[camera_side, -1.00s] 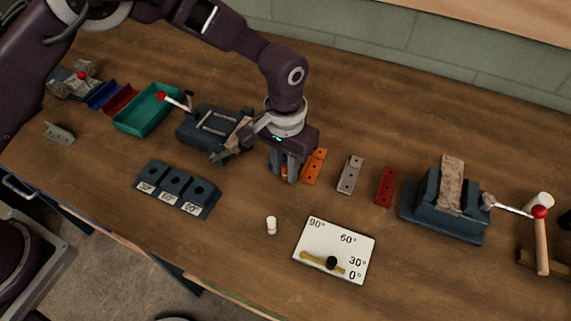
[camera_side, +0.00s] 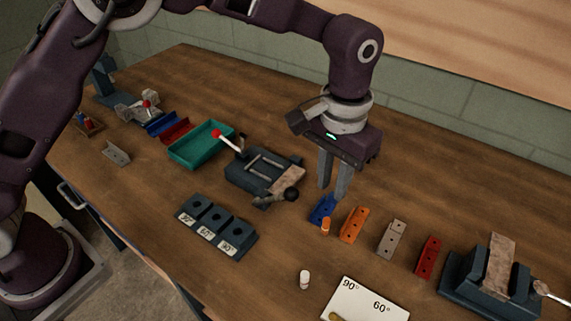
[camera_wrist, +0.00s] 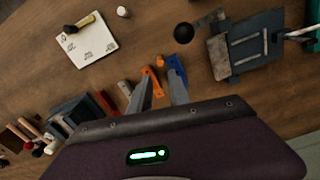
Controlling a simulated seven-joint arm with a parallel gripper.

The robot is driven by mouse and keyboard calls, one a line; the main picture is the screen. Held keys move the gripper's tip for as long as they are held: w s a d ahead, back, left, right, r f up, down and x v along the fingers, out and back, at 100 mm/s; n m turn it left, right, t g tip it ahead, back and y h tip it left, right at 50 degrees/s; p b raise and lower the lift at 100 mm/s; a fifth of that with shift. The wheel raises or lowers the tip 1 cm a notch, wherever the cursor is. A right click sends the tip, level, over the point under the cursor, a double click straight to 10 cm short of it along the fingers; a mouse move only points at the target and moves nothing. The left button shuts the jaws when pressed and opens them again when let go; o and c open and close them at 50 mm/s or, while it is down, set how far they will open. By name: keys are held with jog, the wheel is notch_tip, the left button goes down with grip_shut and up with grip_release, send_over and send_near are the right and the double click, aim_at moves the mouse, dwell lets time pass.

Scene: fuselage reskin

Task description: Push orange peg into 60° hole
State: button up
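The orange peg (camera_side: 325,226) stands upright in front of the blue bracket (camera_side: 321,209) in the side view. In the wrist view the peg (camera_wrist: 160,60) is a small orange spot beyond the fingertips. The dark hole block (camera_side: 247,239) has three holes with angle labels; the middle 60° hole (camera_side: 213,218) looks empty. My gripper (camera_side: 332,193) hangs above the blue bracket and peg, fingers pointing down. Its fingers (camera_wrist: 160,65) are apart with nothing held between them. The hole block is to the left of my gripper in the side view.
Orange (camera_side: 354,225), grey (camera_side: 391,240) and red (camera_side: 427,257) brackets stand to the right. A white peg (camera_side: 305,280) and angle card (camera_side: 362,300) lie in front. The table before the hole block is clear.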

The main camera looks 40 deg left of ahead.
jog(key=s+a+r+t, duration=0.1)
jog(key=s+a+r, duration=0.2)
jog(key=a+r, duration=0.65)
jog(key=s+a+r+n+t, duration=0.1)
jog(key=s+a+r+t, duration=0.2)
jog(key=s+a+r, duration=0.4)
jog(key=s+a, duration=0.4)
jog(key=s, duration=0.1)
jog(key=shift+s+a+r+n+h, duration=0.15)
jog(key=shift+s+a+n+h, duration=0.05)
jog(key=shift+s+n+h, duration=0.2)
jog(key=shift+o, duration=0.7)
jog(key=s+a+f+t, duration=0.1)
jog(key=s+a+f, duration=0.2)
jog(key=s, duration=0.5)
jog(key=shift+a+t+y, duration=0.15)
jog(key=shift+t+y, duration=0.15)
jog(key=shift+y, duration=0.1)
jog(key=shift+o, duration=1.2)
jog(key=shift+s+a+f, duration=0.1)
jog(key=shift+s+f, duration=0.05)
jog(key=shift+s, duration=0.15)
